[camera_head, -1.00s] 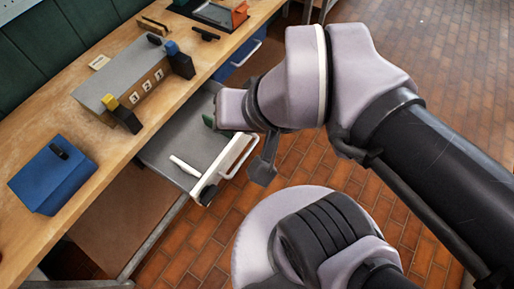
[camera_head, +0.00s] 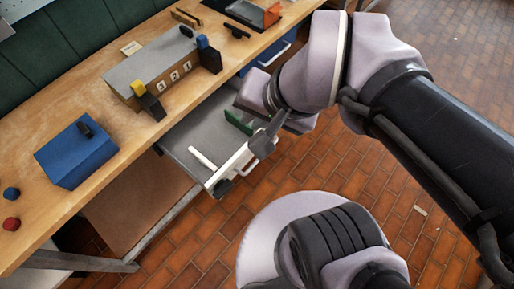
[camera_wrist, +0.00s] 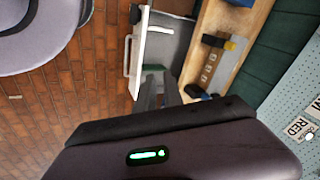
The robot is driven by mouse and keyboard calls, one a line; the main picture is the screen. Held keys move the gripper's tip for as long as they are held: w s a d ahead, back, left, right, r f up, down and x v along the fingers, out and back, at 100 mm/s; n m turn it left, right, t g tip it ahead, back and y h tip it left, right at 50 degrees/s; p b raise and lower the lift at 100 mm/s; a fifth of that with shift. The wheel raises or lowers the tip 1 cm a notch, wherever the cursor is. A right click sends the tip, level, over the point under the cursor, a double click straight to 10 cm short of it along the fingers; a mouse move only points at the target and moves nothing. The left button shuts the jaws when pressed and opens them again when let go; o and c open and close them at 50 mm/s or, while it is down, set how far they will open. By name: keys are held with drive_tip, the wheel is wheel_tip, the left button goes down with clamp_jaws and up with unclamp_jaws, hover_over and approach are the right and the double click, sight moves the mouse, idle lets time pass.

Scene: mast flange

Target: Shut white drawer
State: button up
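The white drawer (camera_head: 191,134) stands pulled out from under the workbench. Its white front with a bar handle faces the floor side, and the front also shows in the wrist view (camera_wrist: 142,50). A white stick (camera_head: 202,157) and a green block (camera_head: 239,121) lie inside it. My gripper (camera_wrist: 160,84) is over the drawer's front right part in the head view, with one dark finger showing close to the front. In the wrist view its two dark fingers look slightly apart with nothing between them. Contact with the drawer cannot be told.
The wooden bench (camera_head: 107,107) carries a blue box (camera_head: 76,152), a grey box with switches (camera_head: 155,65) and an orange item (camera_head: 266,14). A blue drawer (camera_head: 268,55) is farther along the bench. Brick floor (camera_head: 330,170) lies open in front.

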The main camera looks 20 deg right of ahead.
drive_tip(key=w+d+f+m, duration=0.1)
drive_tip(key=w+m, duration=0.1)
drive_tip(key=m, duration=0.2)
drive_tip(key=w+f+m+g+y+p, duration=0.1)
drive_tip(key=w+f+m, duration=0.1)
drive_tip(key=w+m, duration=0.1)
drive_tip(key=w+d+f+m+g+p, duration=0.1)
drive_tip(key=w+m, duration=0.2)
drive_tip(key=m, duration=0.2)
drive_tip(key=shift+d+f+m+y, duration=0.15)
drive_tip(key=shift+d+m+y, duration=0.15)
drive_tip(key=shift+d, duration=0.05)
clamp_jaws()
drive_tip(key=w+d+f+m+y+p, duration=0.15)
drive_tip(key=d+f+m, duration=0.45)
drive_tip(key=f+m, duration=0.75)
drive_tip(key=w+d+f+m+y+p, duration=0.1)
drive_tip(key=d+f+m+y+p, duration=0.3)
drive_tip(key=f+m, duration=0.95)
drive_tip(key=w+a+f+m+h+b, duration=0.2)
drive_tip(key=a+f+b, duration=0.2)
drive_tip(key=f+b, duration=0.1)
drive_tip(key=shift+w+a+f+g+b, duration=0.15)
drive_tip(key=shift+a+f+g+b, duration=0.15)
drive_tip(key=shift+a+g+b, duration=0.1)
